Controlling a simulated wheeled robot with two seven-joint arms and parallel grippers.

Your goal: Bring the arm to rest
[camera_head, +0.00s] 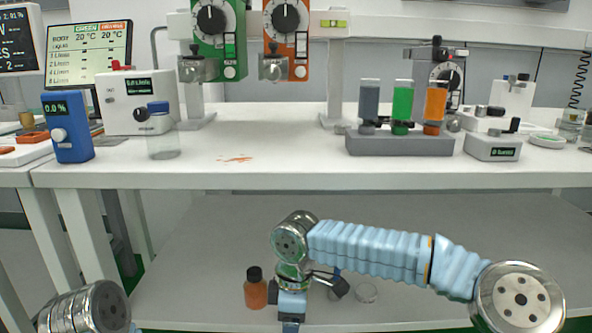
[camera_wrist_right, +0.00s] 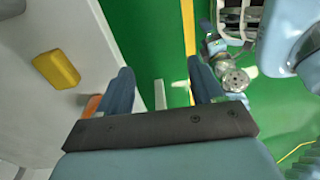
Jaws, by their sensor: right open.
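My right arm (camera_head: 365,250), in a light blue sleeve, reaches in from the right in the head view, in front of the table and over the lower shelf. Its gripper (camera_head: 291,315) hangs downward at the bottom middle, partly cut off by the frame edge. In the right wrist view the two blue fingers of the right gripper (camera_wrist_right: 162,90) stand wide apart with nothing between them but green floor behind. Of my left arm only a metal joint (camera_head: 85,310) shows at the lower left; its gripper is out of view.
The table (camera_head: 270,175) carries a clear jar (camera_head: 163,143), a blue meter (camera_head: 68,128) and a grey vaporizer rack (camera_head: 400,145). A yellow block (camera_wrist_right: 57,69) shows in the wrist view.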

